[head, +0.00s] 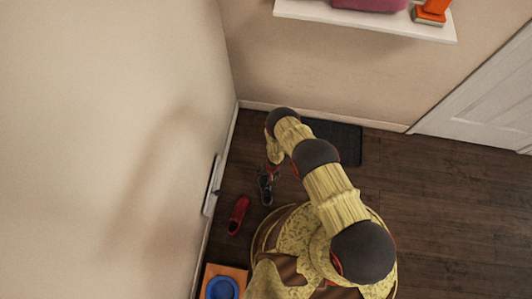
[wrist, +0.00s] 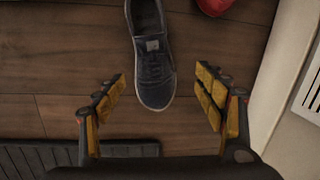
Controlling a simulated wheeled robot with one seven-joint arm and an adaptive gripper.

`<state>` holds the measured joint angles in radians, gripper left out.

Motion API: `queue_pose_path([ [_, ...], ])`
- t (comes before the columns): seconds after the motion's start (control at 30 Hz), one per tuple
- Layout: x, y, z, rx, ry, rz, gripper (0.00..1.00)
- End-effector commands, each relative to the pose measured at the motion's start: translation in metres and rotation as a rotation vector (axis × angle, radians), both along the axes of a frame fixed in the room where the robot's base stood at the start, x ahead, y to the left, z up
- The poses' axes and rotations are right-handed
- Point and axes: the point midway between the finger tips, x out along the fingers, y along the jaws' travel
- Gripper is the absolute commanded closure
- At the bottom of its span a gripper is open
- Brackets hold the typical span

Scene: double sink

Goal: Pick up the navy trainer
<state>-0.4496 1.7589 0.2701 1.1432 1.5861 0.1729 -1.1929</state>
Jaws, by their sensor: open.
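The navy trainer (wrist: 154,62) lies on the wooden floor in the wrist view, its white-edged toe pointing down towards my gripper. It runs off the top edge of that view, so its heel end is cut off. In the head view the trainer (head: 265,189) is a small dark shape beside my arm's end. My gripper (wrist: 163,108) is open and empty. Its two padded fingers stand apart, with the toe between them in the picture; I cannot tell how far above the shoe they are.
A red shoe (head: 238,215) lies left of the trainer; part of the red shoe (wrist: 213,5) shows in the wrist view. A wall with a white vent (head: 212,186) stands close on the left. A dark mat (head: 340,143) lies by the back wall. An orange tray (head: 238,272) holds a blue bowl (head: 222,288).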

Motion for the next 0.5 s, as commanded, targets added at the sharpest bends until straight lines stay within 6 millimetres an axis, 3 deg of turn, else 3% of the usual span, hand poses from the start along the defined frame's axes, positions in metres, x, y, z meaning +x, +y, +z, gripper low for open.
queue_pose_path([
  [0.5, -0.013, -0.002, -0.047, -0.009, 0.006, 0.001, 0.29],
])
